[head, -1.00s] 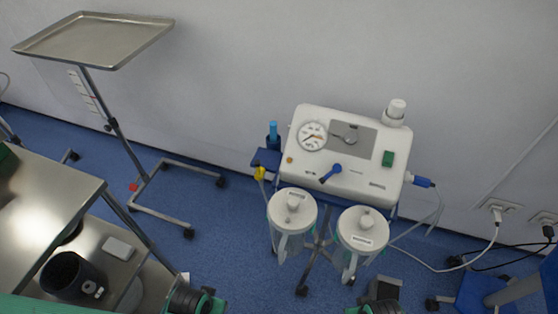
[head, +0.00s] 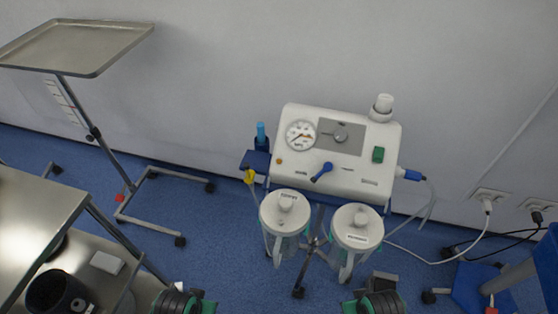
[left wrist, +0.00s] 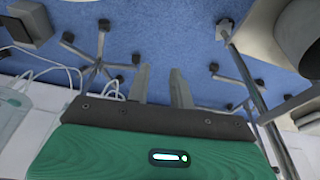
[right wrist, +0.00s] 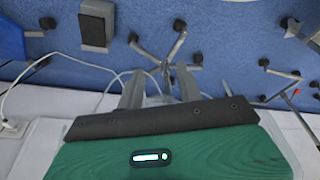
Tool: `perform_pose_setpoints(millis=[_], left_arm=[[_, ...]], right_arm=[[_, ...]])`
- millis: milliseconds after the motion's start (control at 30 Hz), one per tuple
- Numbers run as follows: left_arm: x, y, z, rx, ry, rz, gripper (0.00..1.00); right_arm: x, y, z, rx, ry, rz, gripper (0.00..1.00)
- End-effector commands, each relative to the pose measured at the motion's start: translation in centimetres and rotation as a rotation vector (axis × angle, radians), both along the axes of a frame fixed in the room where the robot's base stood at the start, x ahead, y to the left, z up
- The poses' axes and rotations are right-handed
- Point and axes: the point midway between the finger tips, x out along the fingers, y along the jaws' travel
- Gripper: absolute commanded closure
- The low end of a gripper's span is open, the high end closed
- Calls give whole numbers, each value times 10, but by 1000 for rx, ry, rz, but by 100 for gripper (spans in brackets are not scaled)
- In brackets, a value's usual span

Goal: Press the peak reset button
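A white suction machine (head: 302,178) stands against the wall in the head view. Its sloped front carries a round gauge (head: 300,134), a grey panel with a knob (head: 341,133), a green switch (head: 378,155), a blue lever (head: 322,172) and a small orange button (head: 279,161). Labels are too small to read, so I cannot tell which is the peak reset button. My left gripper (left wrist: 160,85) is open and empty, its fingers apart. My right gripper (right wrist: 160,88) is also open and empty. In the head view only dark and green arm parts show at the bottom, away from the machine.
Two lidded canisters (head: 285,212) (head: 357,228) hang in front of the machine. A tray stand (head: 75,45) and steel cart (head: 35,215) are at left. Cables run to wall sockets (head: 490,200) at right. Blue floor is open between cart and canisters.

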Motion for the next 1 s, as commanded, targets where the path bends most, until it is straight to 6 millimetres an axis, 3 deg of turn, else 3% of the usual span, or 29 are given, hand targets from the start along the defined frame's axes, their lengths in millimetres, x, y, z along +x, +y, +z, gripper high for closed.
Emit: perform_pose_setpoints(millis=[33, 100, 1000], left_arm=[[0, 0, 0, 0, 0, 0, 88], [0, 0, 0, 0, 0, 0, 100], [0, 0, 0, 0, 0, 0, 100]], right_arm=[[0, 0, 0, 0, 0, 0, 64], [0, 0, 0, 0, 0, 0, 64], [0, 0, 0, -1, -1, 1, 64]])
